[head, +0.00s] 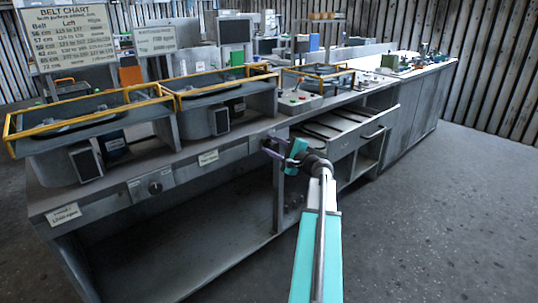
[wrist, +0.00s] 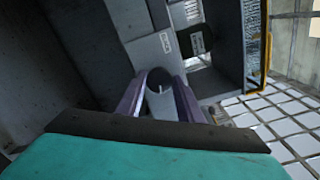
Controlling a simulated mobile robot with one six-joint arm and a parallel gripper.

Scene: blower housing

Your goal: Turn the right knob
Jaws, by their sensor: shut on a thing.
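The right knob (wrist: 159,78) is a dark round knob on the bench's front panel. In the wrist view it sits between the two purple fingers of my gripper (wrist: 162,96), which is shut on it. The fingers hide its sides, and a pale mark shows on its face. In the head view my gripper (head: 272,147) reaches the right end of the front panel and covers the right knob there. The left knob (head: 154,187) is in plain sight on the same panel, farther left, with nothing touching it.
The grey bench (head: 212,172) has an open space under the panel. Two yellow-railed housings (head: 90,117) stand on top. A small label (head: 208,158) lies left of my gripper. An open drawer (head: 345,138) juts out at the right. The floor (head: 440,210) at right is clear.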

